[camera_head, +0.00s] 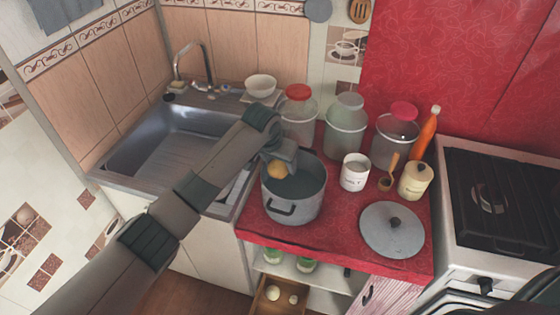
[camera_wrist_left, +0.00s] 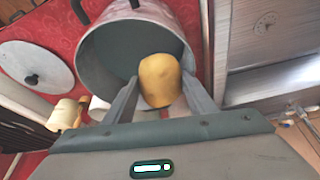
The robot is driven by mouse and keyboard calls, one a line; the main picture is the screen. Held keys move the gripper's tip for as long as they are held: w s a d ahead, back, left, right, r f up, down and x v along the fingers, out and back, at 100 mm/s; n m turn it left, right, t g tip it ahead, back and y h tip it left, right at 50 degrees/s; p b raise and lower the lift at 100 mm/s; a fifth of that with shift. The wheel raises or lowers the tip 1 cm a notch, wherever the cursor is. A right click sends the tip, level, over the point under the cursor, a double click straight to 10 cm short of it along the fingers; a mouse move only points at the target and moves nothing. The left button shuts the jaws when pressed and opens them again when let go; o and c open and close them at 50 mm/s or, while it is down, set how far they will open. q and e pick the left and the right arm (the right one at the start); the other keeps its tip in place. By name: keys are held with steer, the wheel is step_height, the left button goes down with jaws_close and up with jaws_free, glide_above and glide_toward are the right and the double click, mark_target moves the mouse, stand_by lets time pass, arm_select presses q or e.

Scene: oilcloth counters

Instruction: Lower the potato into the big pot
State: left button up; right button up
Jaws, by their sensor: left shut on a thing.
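The big pot (camera_head: 292,205) is a grey metal pot standing on the red oilcloth counter, with its lid off. It also shows in the left wrist view (camera_wrist_left: 92,62), with its opening facing the camera. My left gripper (camera_head: 281,165) is over the left part of the pot's mouth and is shut on the yellow-brown potato (camera_head: 277,169). In the left wrist view the potato (camera_wrist_left: 160,78) sits between the two fingers, in front of the pot's opening. I cannot tell whether it is above or just below the rim.
The lid (camera_head: 392,236) lies on the counter right of the pot. A white mug (camera_head: 354,173) and several jars stand behind and right of the pot. A sink (camera_head: 165,150) is to the left and a stove (camera_head: 500,212) to the right. An open drawer (camera_head: 264,305) shows below.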

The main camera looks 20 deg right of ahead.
arm_select(q)
steer(key=shift+f+b, duration=1.55)
steer(key=shift+f, duration=2.5)
steer(key=shift+s+f, duration=0.1)
steer(key=shift+f, duration=0.25)
steer(key=shift+a+f, duration=0.1)
steer(key=shift+a, duration=0.1)
steer(key=o, duration=1.2)
steer(key=shift+c, duration=0.2)
steer(key=shift+o, duration=0.2)
steer(key=shift+r, duration=0.2)
